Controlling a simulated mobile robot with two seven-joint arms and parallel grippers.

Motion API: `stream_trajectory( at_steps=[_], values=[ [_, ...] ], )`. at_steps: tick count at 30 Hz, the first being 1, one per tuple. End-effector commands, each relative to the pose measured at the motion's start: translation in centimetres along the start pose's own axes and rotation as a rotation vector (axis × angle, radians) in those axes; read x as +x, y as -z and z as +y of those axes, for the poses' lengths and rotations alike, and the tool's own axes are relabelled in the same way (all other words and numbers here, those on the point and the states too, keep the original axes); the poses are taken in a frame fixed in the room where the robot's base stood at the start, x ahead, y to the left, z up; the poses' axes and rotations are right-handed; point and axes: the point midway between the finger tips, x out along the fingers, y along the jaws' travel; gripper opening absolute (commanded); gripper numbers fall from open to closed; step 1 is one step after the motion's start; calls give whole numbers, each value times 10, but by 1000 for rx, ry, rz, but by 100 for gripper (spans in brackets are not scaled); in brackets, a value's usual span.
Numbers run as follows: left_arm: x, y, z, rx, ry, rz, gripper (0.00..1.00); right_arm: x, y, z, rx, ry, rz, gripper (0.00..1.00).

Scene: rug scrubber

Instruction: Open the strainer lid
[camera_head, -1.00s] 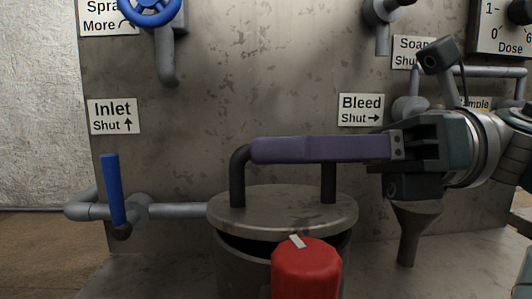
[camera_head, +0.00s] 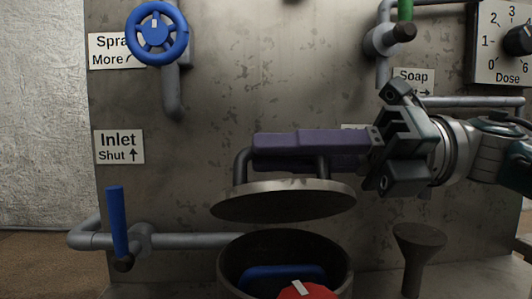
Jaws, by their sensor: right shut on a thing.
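The strainer lid (camera_head: 285,203) is a round grey metal disc, raised clear above the strainer pot (camera_head: 232,268) and slightly tilted. A purple grip (camera_head: 300,141) on dark posts tops the lid. My right gripper (camera_head: 380,150) is at the right end of this grip and shut on it. The pot's round mouth is open, and a blue piece (camera_head: 285,274) shows inside it. A red knob (camera_head: 304,291) with a white mark stands at the pot's front, cut by the bottom edge. My left gripper is not in view.
The Inlet pipe with a blue lever (camera_head: 117,222) runs into the pot from the left. A grey funnel (camera_head: 419,239) stands to the right. A blue handwheel (camera_head: 157,33), Soap valve (camera_head: 399,34) and Dose dial (camera_head: 500,42) are on the metal panel behind.

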Motion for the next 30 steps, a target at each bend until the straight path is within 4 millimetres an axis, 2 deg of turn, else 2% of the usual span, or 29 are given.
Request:
stream_trajectory(
  at_steps=[8, 9, 16, 30],
  values=[
    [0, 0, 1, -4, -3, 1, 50, 0, -2, 3, -4, -6, -3, 0],
    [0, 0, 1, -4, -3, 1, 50, 0, -2, 3, -4, -6, -3, 19],
    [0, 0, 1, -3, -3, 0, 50, 0, -1, 2, -3, -4, -2, 45],
    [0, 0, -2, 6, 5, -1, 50, 0, 0, 1, -7, -2, -1, 45]
  ],
)
